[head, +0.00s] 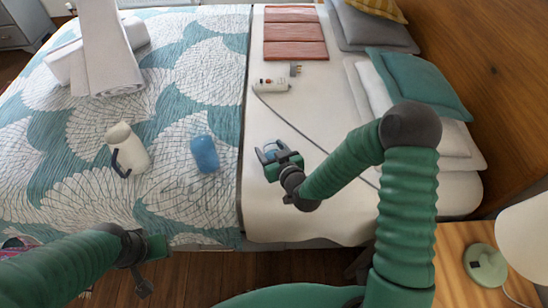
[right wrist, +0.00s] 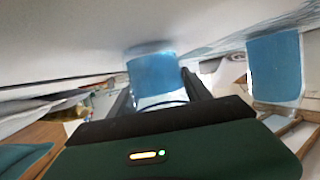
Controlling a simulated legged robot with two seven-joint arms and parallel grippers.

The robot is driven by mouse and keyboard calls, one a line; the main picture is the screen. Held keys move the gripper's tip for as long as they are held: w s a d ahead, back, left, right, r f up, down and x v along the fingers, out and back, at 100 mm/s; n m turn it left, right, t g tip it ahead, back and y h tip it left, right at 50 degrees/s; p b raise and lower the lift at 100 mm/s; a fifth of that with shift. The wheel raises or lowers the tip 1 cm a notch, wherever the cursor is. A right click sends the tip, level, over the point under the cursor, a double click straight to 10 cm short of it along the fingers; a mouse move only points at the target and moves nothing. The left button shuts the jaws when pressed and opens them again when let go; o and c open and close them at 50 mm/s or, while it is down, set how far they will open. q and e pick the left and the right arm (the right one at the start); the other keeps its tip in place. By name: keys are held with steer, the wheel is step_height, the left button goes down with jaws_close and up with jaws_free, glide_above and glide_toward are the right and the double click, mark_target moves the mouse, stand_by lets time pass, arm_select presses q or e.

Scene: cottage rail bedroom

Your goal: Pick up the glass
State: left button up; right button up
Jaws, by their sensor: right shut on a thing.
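My right gripper (head: 271,154) is over the white part of the bed, shut on a blue glass (head: 270,147). In the right wrist view this glass (right wrist: 152,70) sits between the two fingers. Most of it is hidden by the gripper in the head view. A second blue glass (head: 205,154) lies or stands on the patterned cover, left of the right gripper and apart from it. A blue glass also shows at the right in the right wrist view (right wrist: 275,68). My left gripper (head: 146,262) is low at the left, near the bed's front edge; its fingers are unclear.
A white jug (head: 128,150) is on the patterned cover (head: 185,105). Rolled white towels (head: 110,60) lie farther back. A white power strip (head: 272,85) with a cord lies behind my right gripper. Pillows (head: 415,85) line the right side, and a lamp (head: 525,240) stands at lower right.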

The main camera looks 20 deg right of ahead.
steer(key=shift+r, duration=0.15)
steer(key=shift+r+p, duration=0.6)
steer(key=shift+r, duration=0.7)
steer(key=s+a, duration=0.2)
steer(key=s, duration=0.1)
steer(key=s+a+r, duration=0.1)
steer(key=s+a, duration=0.1)
steer(key=s+a+p, duration=0.1)
steer(key=s+a, duration=0.2)
steer(key=shift+s+r, duration=0.3)
steer(key=shift+r, duration=0.05)
steer(key=shift+s+a+r+p, duration=0.15)
steer(key=shift+s+a+p, duration=0.6)
steer(key=shift+s+p, duration=0.35)
steer(key=shift+s+a+r+p, duration=0.1)
steer(key=shift+s+a+p, duration=0.7)
steer(key=shift+p, duration=0.4)
